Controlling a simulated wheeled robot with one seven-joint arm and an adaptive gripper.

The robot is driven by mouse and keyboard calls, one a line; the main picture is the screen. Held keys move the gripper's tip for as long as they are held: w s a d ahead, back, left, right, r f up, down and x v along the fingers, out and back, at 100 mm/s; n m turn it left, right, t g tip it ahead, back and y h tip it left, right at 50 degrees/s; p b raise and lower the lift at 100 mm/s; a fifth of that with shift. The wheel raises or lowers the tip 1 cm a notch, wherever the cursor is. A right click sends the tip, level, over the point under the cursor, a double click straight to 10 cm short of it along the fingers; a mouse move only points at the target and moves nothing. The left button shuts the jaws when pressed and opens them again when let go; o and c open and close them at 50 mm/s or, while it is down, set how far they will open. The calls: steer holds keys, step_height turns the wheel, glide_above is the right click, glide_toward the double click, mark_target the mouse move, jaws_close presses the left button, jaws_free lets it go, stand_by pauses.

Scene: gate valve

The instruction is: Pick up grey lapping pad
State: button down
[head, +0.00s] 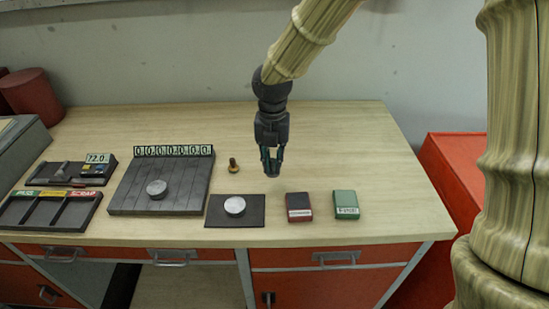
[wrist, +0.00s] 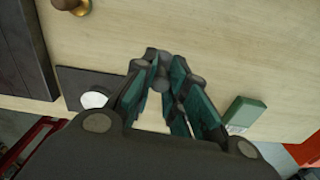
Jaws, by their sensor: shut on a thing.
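My gripper (head: 271,160) hangs above the table, behind the row of pads and clear of the tabletop. In the wrist view its dark green fingers (wrist: 163,84) come together around a small dark grey thing, which I take for the grey lapping pad (wrist: 161,73). The fingers hide most of it, and in the head view it cannot be told apart from the fingertips. A dark red pad (head: 299,206) and a green pad (head: 346,204) lie apart on the table near the front edge. The green pad also shows in the wrist view (wrist: 244,111).
A dark mat with a silver disc (head: 235,205) lies left of the red pad. A brass knob (head: 234,165) stands behind it. A grooved plate (head: 180,190) and a sorting tray (head: 48,210) are further left. The wooden table (head: 350,140) is clear at the back right.

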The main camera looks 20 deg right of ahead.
steer(key=s+a, duration=0.1)
steer(key=s, duration=0.2)
steer(key=s+a+b, duration=0.1)
steer(key=s+a, duration=0.1)
steer(key=s, duration=0.2)
steer(key=s+a+r+b, duration=0.1)
steer(key=s+a, duration=0.1)
steer(key=s, duration=0.1)
steer(key=shift+s, duration=0.4)
steer(key=c, duration=2.1)
jaws_free()
jaws_close()
